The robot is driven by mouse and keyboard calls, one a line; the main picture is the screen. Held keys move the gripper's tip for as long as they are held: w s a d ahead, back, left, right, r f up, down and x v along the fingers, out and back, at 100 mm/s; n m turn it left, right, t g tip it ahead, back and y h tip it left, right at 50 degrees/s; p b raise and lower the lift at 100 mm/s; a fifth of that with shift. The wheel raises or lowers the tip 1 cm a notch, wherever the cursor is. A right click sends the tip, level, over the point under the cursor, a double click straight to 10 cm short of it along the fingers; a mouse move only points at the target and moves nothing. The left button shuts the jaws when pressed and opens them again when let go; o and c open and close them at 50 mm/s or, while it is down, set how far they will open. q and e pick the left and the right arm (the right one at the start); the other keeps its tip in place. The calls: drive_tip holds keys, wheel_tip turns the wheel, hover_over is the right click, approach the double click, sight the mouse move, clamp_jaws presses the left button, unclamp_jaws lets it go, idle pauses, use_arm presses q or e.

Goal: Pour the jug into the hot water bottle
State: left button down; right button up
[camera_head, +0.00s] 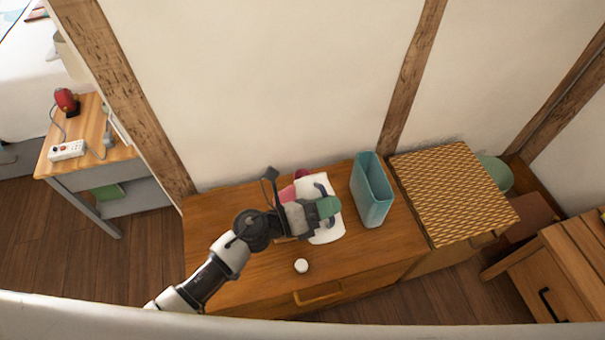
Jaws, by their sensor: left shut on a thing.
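My left gripper (324,205) reaches over the wooden cabinet from the lower left. It is shut on the green part, which looks like the handle, of what seems to be the white jug (327,233). The arm and fingers cover much of the jug, so I cannot tell how far it is tilted or what is inside. A pink-red thing (287,194), probably the hot water bottle, shows behind the gripper at its left. Most of it is hidden, including any opening. My right gripper is out of view.
The wooden cabinet (225,265) carries a small white cap-like piece (301,266) near its front and a teal open container (372,192) right of the jug. A woven-topped cabinet (450,190) adjoins at right. The wall stands close behind.

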sight(328, 224)
use_arm(q)
drive_tip(key=shift+w+a+r+n+p, duration=0.15)
drive_tip(key=shift+w+r+n+p, duration=0.25)
drive_tip(key=shift+r+p, duration=0.25)
drive_tip(key=shift+w+a+r+n+p, duration=0.1)
drive_tip(key=shift+w+r+n+p, duration=0.2)
drive_tip(key=shift+r+n+p, duration=0.35)
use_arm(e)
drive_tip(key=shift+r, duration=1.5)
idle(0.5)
use_arm(q)
drive_tip(key=shift+w+a+r+n+p, duration=0.3)
drive_tip(key=shift+w+r+n+p, duration=0.4)
drive_tip(key=shift+p, duration=0.55)
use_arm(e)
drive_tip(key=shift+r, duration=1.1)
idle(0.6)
use_arm(q)
drive_tip(key=shift+f, duration=0.1)
